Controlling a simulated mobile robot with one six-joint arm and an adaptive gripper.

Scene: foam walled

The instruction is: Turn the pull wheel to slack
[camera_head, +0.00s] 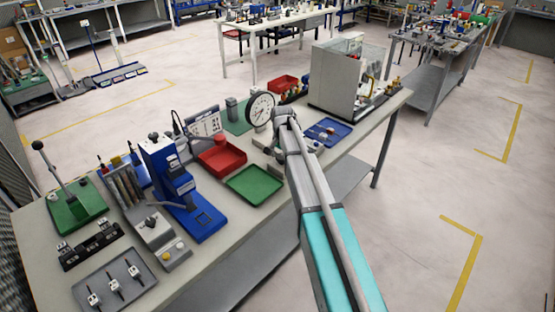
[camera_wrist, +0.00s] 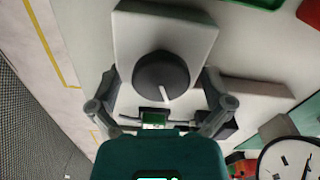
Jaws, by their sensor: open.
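The pull wheel appears to be the dark round knob (camera_wrist: 161,82) with a white mark, on a pale grey block (camera_wrist: 165,32) in the wrist view. The white mark points down and slightly right. My gripper (camera_wrist: 160,88) is open, with one finger at each side of the knob. I cannot tell whether the fingers touch it. A round white dial with a black needle (camera_wrist: 290,160) shows at the lower right of the wrist view. In the head view the dial (camera_head: 260,108) stands just left of my gripper (camera_head: 284,118), and my arm hides the knob.
On the bench, a green tray (camera_head: 255,185), a red bin (camera_head: 222,158) and a blue press (camera_head: 180,190) stand left of my arm. A blue tray (camera_head: 330,132) and a grey enclosure (camera_head: 335,80) are to the right. Open floor lies right of the bench.

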